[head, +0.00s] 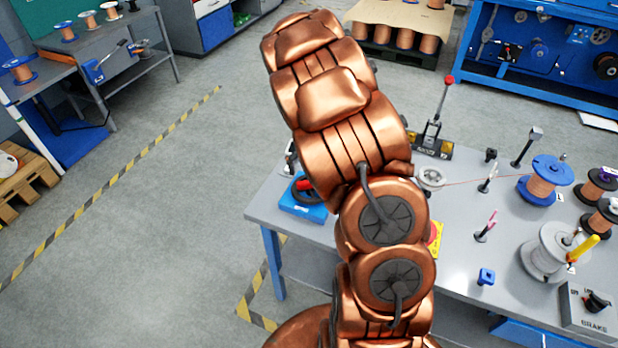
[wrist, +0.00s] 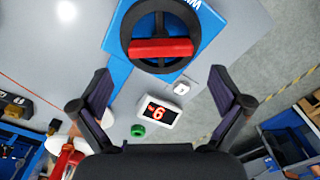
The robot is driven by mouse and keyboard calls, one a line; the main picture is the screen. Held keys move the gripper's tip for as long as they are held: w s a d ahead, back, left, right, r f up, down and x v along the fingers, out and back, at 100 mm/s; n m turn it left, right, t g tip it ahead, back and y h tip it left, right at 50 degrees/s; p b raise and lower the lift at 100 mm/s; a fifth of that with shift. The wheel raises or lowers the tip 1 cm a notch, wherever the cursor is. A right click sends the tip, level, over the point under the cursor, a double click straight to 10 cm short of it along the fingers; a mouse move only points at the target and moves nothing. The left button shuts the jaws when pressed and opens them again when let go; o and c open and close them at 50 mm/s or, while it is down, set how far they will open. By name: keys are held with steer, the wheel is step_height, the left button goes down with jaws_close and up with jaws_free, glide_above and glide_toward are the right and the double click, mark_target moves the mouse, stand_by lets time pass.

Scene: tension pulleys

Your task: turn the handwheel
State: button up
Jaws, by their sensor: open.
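The handwheel is a black ring with a red bar across its middle (wrist: 161,47), on a blue base (wrist: 205,22). It fills the upper middle of the wrist view. In the head view, the handwheel (head: 301,188) shows at the table's left end, partly hidden by my arm. My gripper (wrist: 159,78) is open and empty in the wrist view. Its two dark fingers are spread wide, below the wheel in the picture and apart from it. In the head view my arm hides the gripper.
A small white display with a red digit (wrist: 158,113) and a green button (wrist: 138,130) lie between the fingers in the wrist view. Copper spools, including a blue-flanged one (head: 546,178), stand on the grey table (head: 455,225). The floor (head: 200,180) left of the table is clear.

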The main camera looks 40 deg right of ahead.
mark_target(310, 180)
steer(key=shift+f+p, duration=0.75)
steer(key=shift+f, duration=1.9)
steer(key=c, duration=0.9)
steer(key=shift+f+m+b, duration=0.15)
steer(key=shift+m+b, duration=0.25)
steer(key=shift+b, duration=0.8)
steer(key=shift+r+m+b, duration=0.2)
steer(key=shift+m+b, duration=0.1)
steer(key=shift+m, duration=0.2)
steer(key=o, duration=0.9)
